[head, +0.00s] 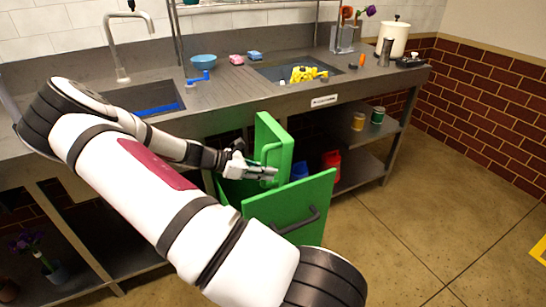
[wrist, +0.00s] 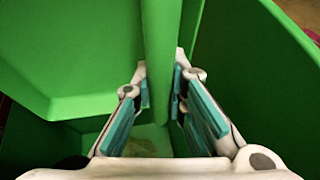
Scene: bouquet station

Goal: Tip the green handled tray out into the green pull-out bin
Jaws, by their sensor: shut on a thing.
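The green handled tray (head: 272,135) is turned up on its side, above the opening of the green pull-out bin (head: 290,213). My gripper (head: 272,173) is shut on the tray's green handle. In the wrist view, the handle (wrist: 159,50) runs between the two fingers (wrist: 161,92), with the tray's wall (wrist: 65,45) on the left and a green bin wall (wrist: 250,75) on the right. The bin stands pulled out from under the counter, its front panel carrying a dark handle. The tray's inside and most of the bin's inside are hidden in the head view.
Red (head: 331,165) and blue (head: 299,170) containers sit underneath, close right of the tray. The floor (head: 400,220) to the right is clear.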

